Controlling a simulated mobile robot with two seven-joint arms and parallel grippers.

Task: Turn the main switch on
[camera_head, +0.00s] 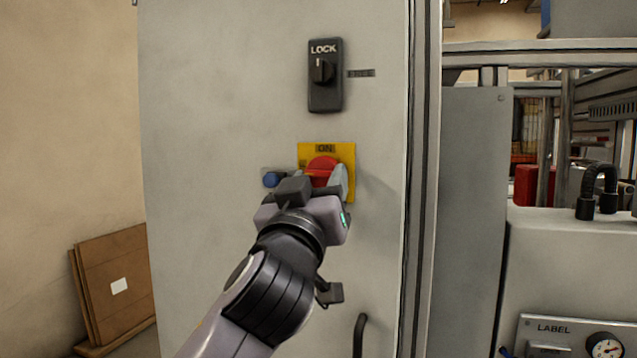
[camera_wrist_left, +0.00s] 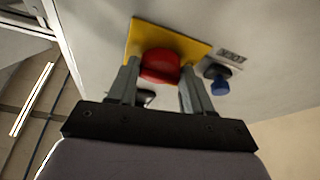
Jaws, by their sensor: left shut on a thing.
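The main switch is a red rotary knob (camera_head: 322,165) on a yellow plate (camera_head: 347,151) marked ON at its top, fixed to the grey cabinet door. My left gripper (camera_head: 322,178) reaches it from below, with one finger on each side of the knob, and is shut on it. In the left wrist view the red knob (camera_wrist_left: 160,66) sits between the two grey finger tips (camera_wrist_left: 159,72), in front of the yellow plate (camera_wrist_left: 180,38). The gripper hides the lower part of the knob and plate, so I cannot tell the knob's exact angle. My right gripper is not in view.
A black lock switch (camera_head: 325,76) sits above, its pointer upright at LOCK, with FREE marked to its right. A blue button (camera_head: 272,180) is close to the left of the yellow plate. A black curved handle (camera_head: 360,335) is lower on the door. Flat brown boards (camera_head: 112,285) lean at left.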

